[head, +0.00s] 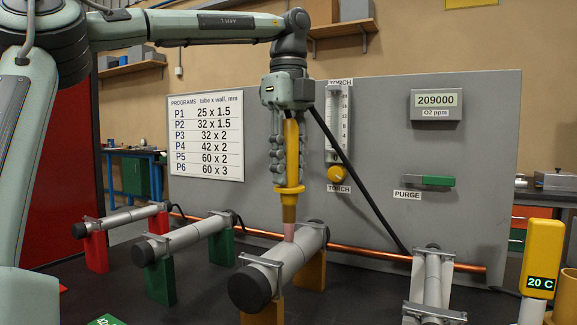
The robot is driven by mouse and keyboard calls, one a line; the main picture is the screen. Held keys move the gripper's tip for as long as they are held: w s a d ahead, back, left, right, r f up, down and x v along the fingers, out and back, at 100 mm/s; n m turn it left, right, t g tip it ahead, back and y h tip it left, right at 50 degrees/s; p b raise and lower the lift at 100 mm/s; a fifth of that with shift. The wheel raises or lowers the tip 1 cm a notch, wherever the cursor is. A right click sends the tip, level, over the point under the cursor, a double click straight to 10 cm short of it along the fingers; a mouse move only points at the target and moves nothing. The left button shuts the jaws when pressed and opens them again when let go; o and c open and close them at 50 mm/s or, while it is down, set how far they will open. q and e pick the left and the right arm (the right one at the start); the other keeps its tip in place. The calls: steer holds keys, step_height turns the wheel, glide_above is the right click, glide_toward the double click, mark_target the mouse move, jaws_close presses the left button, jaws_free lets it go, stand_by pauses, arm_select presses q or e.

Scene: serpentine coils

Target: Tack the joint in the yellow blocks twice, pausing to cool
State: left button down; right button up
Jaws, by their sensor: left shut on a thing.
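My left gripper (288,150) is shut on a yellow torch (291,165), held upright with its nozzle pointing down. The torch's pinkish tip ends at or just above the top of the grey tube (306,240) in the yellow blocks (312,272), near the middle of the tube. I cannot tell whether the tip touches. Metal clamps hold this tube, and its near end has a black cap (250,288). A black hose runs from the torch down to the right. My right gripper is not in view.
Other tubes rest in green blocks (160,281) and red blocks (96,252) to the left, and one in white blocks (433,276) to the right. A copper pipe (375,254) crosses behind. The panel shows O2 209000 ppm (436,103); a yellow device (540,265) reads 20 C.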

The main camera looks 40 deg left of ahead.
mark_target(289, 126)
arm_select(q)
steer(key=shift+s+f, duration=0.1)
steer(key=shift+f, duration=0.25)
stand_by(2.6)
steer(key=shift+r, duration=3.75)
stand_by(1.3)
